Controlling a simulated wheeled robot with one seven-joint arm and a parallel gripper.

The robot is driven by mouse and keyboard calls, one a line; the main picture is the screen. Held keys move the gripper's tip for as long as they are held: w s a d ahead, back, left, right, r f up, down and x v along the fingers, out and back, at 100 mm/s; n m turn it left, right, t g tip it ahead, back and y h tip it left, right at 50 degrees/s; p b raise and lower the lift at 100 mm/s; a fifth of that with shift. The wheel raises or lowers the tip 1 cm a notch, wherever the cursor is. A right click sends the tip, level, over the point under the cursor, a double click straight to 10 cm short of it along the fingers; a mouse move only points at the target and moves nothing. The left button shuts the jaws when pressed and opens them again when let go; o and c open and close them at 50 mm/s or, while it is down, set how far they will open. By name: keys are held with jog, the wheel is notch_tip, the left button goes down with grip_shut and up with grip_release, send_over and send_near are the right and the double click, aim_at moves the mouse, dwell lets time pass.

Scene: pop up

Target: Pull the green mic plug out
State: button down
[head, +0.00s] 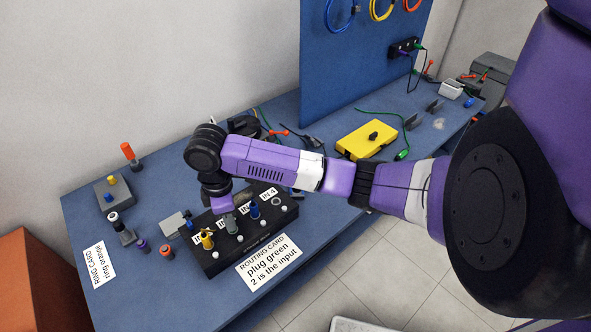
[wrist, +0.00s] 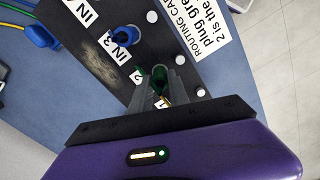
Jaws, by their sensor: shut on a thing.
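The green mic plug (wrist: 159,75) shows between the grey fingers of my gripper (wrist: 162,85) in the wrist view. The gripper is shut on it, over the black input box (head: 216,263) near the IN 2 label. In the head view my gripper (head: 230,224) points down at the box and hides the green plug. Whether the plug is still seated in its socket cannot be told. A yellow plug (head: 207,239) stands to the left at IN 1, and a blue plug (head: 254,210) to the right at IN 3. The IN 4 socket (head: 276,201) looks empty.
A routing card (head: 268,262) lies in front of the box, reading "plug green, 2 is the input". A yellow case (head: 366,140) and a blue pegboard (head: 350,65) are behind at right.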

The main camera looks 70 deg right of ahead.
jog(key=shift+r, duration=0.35)
jog(key=shift+r+p, duration=2.35)
jog(key=shift+r, duration=0.05)
